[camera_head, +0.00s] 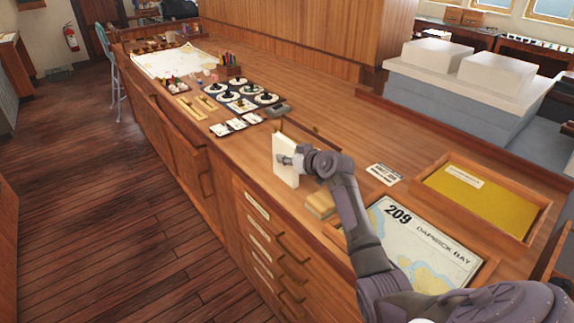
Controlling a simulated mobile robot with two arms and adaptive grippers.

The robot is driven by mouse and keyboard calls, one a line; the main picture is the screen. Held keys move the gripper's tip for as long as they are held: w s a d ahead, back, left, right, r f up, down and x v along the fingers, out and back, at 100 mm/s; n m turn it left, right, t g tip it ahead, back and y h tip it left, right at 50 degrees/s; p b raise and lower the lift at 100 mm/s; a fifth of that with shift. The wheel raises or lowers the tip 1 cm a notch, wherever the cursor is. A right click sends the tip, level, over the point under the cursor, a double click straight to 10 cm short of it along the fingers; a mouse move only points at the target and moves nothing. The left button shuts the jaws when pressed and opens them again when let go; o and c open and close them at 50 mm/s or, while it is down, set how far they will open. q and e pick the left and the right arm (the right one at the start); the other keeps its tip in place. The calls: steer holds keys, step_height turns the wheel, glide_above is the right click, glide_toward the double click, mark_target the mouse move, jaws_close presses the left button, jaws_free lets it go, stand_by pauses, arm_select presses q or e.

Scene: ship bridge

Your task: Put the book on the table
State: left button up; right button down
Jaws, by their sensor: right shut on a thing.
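A cream-white book (282,172) stands upright at the front edge of the long wooden table (330,124). My right gripper (287,160) is shut on the book from its right side. I cannot tell whether the book's lower edge touches the tabletop or hangs slightly above it. My right arm comes in from the lower right and hides part of the table behind it. My left gripper is not in view.
A tan block (320,205) lies right of the book, near a tray with a chart (425,240). A yellow-lined tray (480,200) and a printed card (384,174) lie farther right. Round instruments (241,104) stand left.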

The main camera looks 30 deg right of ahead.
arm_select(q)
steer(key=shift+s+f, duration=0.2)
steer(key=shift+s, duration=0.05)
arm_select(e)
steer(key=shift+w+f, duration=0.1)
steer(key=shift+f, duration=0.1)
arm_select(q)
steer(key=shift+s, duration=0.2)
arm_select(e)
steer(key=c, duration=1)
jaws_free()
steer(key=shift+s+r+p, duration=0.3)
steer(key=shift+s+p, duration=0.15)
steer(key=shift+p, duration=0.25)
arm_select(q)
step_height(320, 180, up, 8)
steer(key=p, duration=0.6)
steer(key=shift+p, duration=0.35)
arm_select(e)
steer(key=v, duration=1.1)
steer(key=shift+s+f, duration=0.1)
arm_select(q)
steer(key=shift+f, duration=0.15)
arm_select(e)
steer(key=shift+f, duration=0.1)
